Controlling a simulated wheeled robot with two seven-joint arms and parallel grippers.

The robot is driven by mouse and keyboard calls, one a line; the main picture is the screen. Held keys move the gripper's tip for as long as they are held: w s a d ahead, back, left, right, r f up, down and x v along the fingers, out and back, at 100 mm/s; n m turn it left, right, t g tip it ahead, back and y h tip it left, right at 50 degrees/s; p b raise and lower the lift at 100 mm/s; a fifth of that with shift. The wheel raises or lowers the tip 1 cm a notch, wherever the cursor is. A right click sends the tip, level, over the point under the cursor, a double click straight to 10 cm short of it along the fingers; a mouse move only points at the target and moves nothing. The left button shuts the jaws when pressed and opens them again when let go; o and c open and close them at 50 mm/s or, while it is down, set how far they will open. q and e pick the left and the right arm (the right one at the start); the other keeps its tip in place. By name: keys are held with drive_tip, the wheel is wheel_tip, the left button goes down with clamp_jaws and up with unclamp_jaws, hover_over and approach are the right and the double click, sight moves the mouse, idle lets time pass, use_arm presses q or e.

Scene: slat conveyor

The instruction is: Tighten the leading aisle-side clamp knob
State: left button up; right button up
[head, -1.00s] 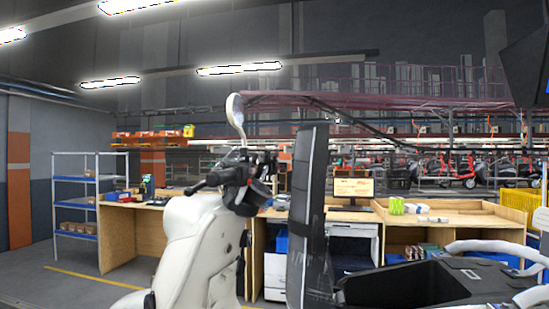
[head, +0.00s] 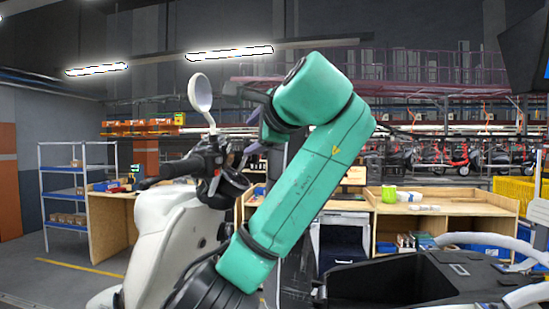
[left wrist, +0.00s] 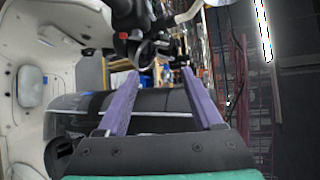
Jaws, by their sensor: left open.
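A white scooter (head: 165,235) with black handlebar controls (head: 205,165) and a round mirror (head: 200,92) stands at centre left in the head view. My green left arm rises in front of it and bends over at the top. My left gripper (head: 246,125), with purple fingers, is just right of the handlebar in the picture. In the left wrist view my left gripper (left wrist: 160,78) is open, with nothing between its fingers. The handlebar controls (left wrist: 145,45) show beyond the fingertips; whether they touch cannot be told. I cannot make out a clamp knob in either view.
A black bin-like body (head: 400,282) with pale rails stands at lower right. Wooden workbenches (head: 440,205) and a blue-shelved rack (head: 65,195) stand behind. A dark cylindrical part (left wrist: 170,102) lies behind the fingers in the left wrist view. Open floor shows at left.

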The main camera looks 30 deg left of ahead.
use_arm(q)
drive_tip(key=s+r, duration=0.1)
drive_tip(key=p, duration=0.9)
approach(227, 147)
drive_tip(key=r, duration=0.1)
drive_tip(key=x, duration=0.3)
drive_tip(key=p+x, duration=0.1)
drive_tip(key=x, duration=0.1)
drive_tip(key=p+x, duration=0.1)
drive_tip(key=x, duration=0.2)
drive_tip(key=shift+w+a+f, duration=0.2)
drive_tip(key=shift+f, duration=0.25)
drive_tip(key=shift+w+a+f, duration=0.15)
drive_tip(key=shift+w+a, duration=0.05)
drive_tip(key=shift+d, duration=0.1)
drive_tip(key=shift+s+d, duration=0.1)
drive_tip(key=shift+s, duration=0.05)
drive_tip(key=c, duration=0.4)
clamp_jaws()
